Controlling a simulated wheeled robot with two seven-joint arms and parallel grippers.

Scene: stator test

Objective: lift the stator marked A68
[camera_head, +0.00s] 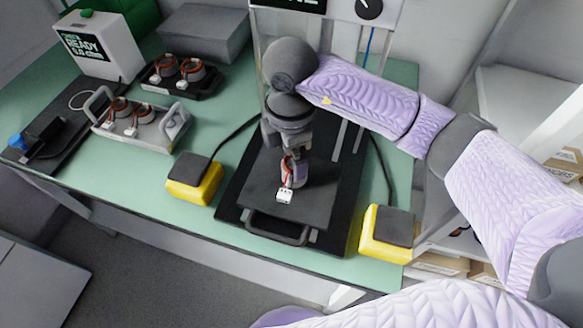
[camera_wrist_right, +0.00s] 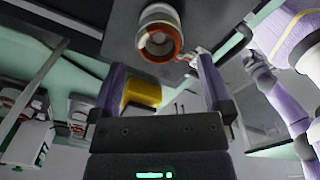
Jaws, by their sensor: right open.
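A stator (camera_head: 297,172) with a copper-red winding and a white connector (camera_head: 284,195) stands on the dark plate of the press-like fixture. No marking can be read on it, so I cannot tell whether it is A68. My right gripper (camera_head: 289,145) is directly above it, pointing down. In the right wrist view the stator's ring (camera_wrist_right: 160,36) lies just beyond the open fingers (camera_wrist_right: 160,68), with nothing between them. Other stators sit in a grey handled tray (camera_head: 172,130) and on a black holder (camera_head: 210,82) at the left. My left gripper is not seen.
Yellow-and-black pedal-like boxes flank the fixture, one at left (camera_head: 194,190) and one at right (camera_head: 385,252). A meter reading READY (camera_head: 110,50) stands at the back left. The fixture's clear uprights and a dark handle (camera_head: 277,231) are close to the gripper. Green table is bare at front left.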

